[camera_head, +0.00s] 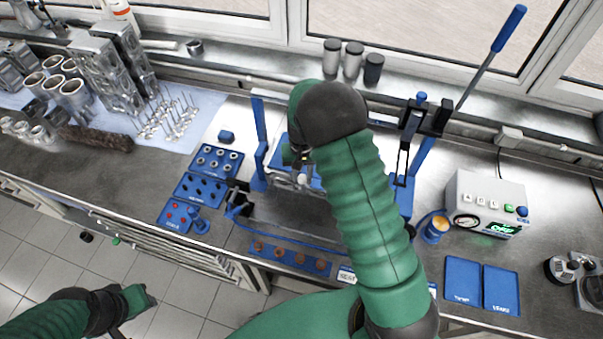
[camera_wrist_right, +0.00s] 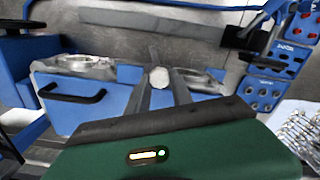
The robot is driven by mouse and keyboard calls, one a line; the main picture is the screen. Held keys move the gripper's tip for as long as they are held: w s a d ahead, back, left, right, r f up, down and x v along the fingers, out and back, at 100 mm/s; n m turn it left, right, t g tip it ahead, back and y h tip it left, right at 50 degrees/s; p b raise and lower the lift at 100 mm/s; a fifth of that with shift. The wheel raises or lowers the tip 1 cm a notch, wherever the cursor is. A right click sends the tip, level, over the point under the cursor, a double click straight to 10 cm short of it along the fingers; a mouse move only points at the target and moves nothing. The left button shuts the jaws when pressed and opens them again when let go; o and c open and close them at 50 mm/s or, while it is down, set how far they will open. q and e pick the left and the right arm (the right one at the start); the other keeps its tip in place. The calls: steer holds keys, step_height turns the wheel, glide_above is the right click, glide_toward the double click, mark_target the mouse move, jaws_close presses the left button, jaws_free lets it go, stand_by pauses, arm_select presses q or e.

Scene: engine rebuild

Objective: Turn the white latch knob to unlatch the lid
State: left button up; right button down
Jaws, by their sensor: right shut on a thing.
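The white latch knob (camera_wrist_right: 158,77) shows between the fingertips of my right gripper (camera_wrist_right: 163,84) in the right wrist view. The gripper is shut on it. In the head view the knob (camera_head: 301,179) is a small pale spot just below my right gripper (camera_head: 298,163), and my green forearm covers much of the area. The blue fixture with a black handle (camera_wrist_right: 75,97), which may be the lid, stands behind the fingers in the wrist view. Metal parts lie on or behind its top. My left gripper (camera_head: 122,328) is low at the left, away from the bench; its fingers are unclear.
Blue trays of small parts (camera_head: 217,160) lie left of the fixture. A blue-handled lever (camera_head: 508,28) rises at the back right. A control box (camera_head: 487,205) and two blue trays (camera_head: 463,281) stand on the right. Valves (camera_head: 168,118) and cylinders lie at the left.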

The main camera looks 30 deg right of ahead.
steer(key=m, duration=0.3)
steer(key=shift+s+m, duration=0.1)
steer(key=shift+m, duration=0.3)
steer(key=m, duration=0.2)
steer(key=shift+m, duration=0.4)
steer(key=m, duration=0.3)
steer(key=shift+a+r+p, duration=0.1)
steer(key=shift+p, duration=0.2)
steer(key=shift+m, duration=1.8)
steer(key=shift+p, duration=0.3)
steer(key=c, duration=1.1)
jaws_free()
steer(key=shift+c, duration=0.2)
